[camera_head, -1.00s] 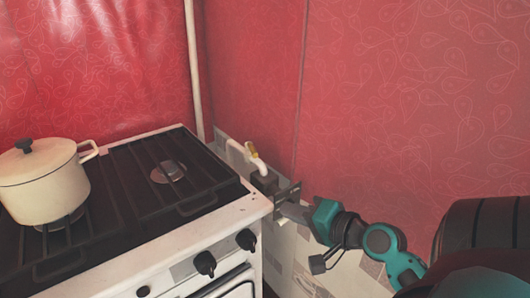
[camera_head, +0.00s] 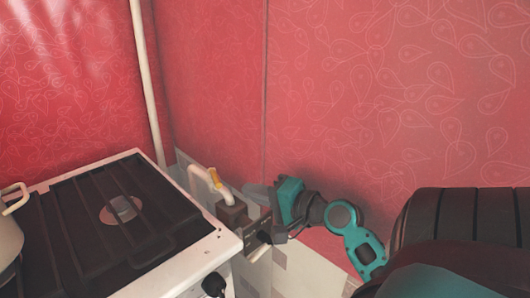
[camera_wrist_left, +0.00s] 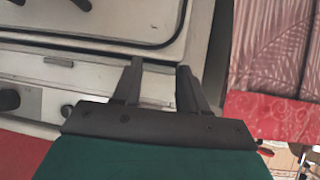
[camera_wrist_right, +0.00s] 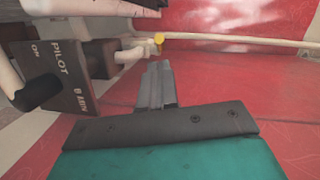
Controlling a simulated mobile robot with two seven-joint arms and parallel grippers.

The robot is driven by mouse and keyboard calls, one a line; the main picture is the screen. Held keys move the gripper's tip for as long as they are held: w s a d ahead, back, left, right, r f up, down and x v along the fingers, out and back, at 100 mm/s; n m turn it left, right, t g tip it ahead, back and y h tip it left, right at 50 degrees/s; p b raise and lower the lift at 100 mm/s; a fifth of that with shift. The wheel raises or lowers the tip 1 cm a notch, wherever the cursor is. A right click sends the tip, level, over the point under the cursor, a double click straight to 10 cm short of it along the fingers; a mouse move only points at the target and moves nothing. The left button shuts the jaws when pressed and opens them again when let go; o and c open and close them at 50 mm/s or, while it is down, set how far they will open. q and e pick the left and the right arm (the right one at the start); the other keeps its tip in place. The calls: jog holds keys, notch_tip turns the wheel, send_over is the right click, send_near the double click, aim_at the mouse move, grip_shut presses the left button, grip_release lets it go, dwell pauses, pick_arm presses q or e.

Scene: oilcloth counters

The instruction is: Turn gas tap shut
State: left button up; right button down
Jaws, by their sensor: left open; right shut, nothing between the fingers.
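The gas tap is a small yellow handle (camera_head: 214,178) on a pale pipe by the wall, behind the stove's right side. It also shows in the right wrist view (camera_wrist_right: 159,38), beyond my fingertips. My right gripper (camera_head: 252,190) is shut and empty, to the right of the tap and apart from it. In the right wrist view its closed fingers (camera_wrist_right: 156,68) point toward the yellow handle with a gap between. My left gripper (camera_wrist_left: 158,66) is open and empty over the stove's front edge; it is outside the head view.
A dark valve box (camera_wrist_right: 62,75) marked PILOT and ON, with a black knob, stands close left of my right fingers. The white stove (camera_head: 175,262) with black grates fills the lower left. A cream pot (camera_head: 8,235) is at the left edge. Red walls close the corner.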

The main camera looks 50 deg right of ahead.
aim_at(215, 177)
jog(key=shift+w+a+f, duration=0.1)
jog(key=shift+w+f, duration=0.1)
jog(key=shift+w, duration=1.15)
jog(key=shift+w+a+f, duration=0.1)
jog(key=shift+w+f, duration=0.05)
jog(key=shift+w, duration=1.2)
